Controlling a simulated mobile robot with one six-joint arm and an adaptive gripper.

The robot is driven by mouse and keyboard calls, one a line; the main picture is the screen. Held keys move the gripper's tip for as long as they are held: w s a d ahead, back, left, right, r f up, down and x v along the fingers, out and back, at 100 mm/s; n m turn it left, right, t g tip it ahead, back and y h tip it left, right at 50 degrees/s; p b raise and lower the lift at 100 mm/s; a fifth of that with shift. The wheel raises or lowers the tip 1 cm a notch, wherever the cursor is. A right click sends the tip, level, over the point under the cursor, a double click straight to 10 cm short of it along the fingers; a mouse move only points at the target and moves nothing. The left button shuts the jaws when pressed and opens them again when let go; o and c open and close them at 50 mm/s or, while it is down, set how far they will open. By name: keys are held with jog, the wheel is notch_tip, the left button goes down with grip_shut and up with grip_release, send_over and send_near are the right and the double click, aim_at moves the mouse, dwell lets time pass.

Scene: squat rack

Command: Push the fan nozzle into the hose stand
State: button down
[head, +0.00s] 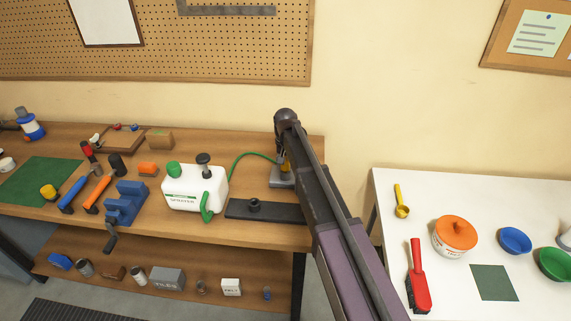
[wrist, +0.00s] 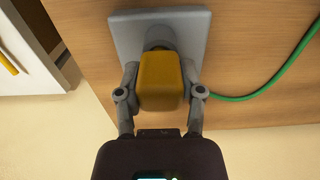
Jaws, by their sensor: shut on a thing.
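The yellow fan nozzle (wrist: 160,82) is between the two fingers of my gripper (wrist: 160,72), which is shut on it. The grey hose stand (wrist: 128,30) lies just beyond the nozzle in the wrist view, with a dark round part of it showing at the nozzle's far end. I cannot tell how far the nozzle sits in the stand. In the head view the stand (head: 282,181) is at the back right of the wooden bench, and my arm hides most of the nozzle.
A black plate (head: 285,212) with a raised round piece lies in front. The bench (head: 225,228) ends just right of the stand; a white table (head: 455,195) is beyond a gap.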

jog(key=shift+c, duration=0.7)
grip_release()
jog(key=shift+f, duration=0.1)
notch_tip(320, 180, up, 10)
jog(key=p, duration=1)
jog(key=shift+r, duration=0.2)
dwell(0.3)
jog(key=s+d+f+b, duration=0.3)
jog(key=s+d, duration=0.9)
jog(key=s+d+f+b, duration=0.4)
jog(key=s+d, duration=0.7)
jog(key=s, duration=0.2)
jog(key=shift+s+d+f, duration=0.15)
jog(key=shift+s+d, duration=0.15)
jog(key=shift+d, duration=0.1)
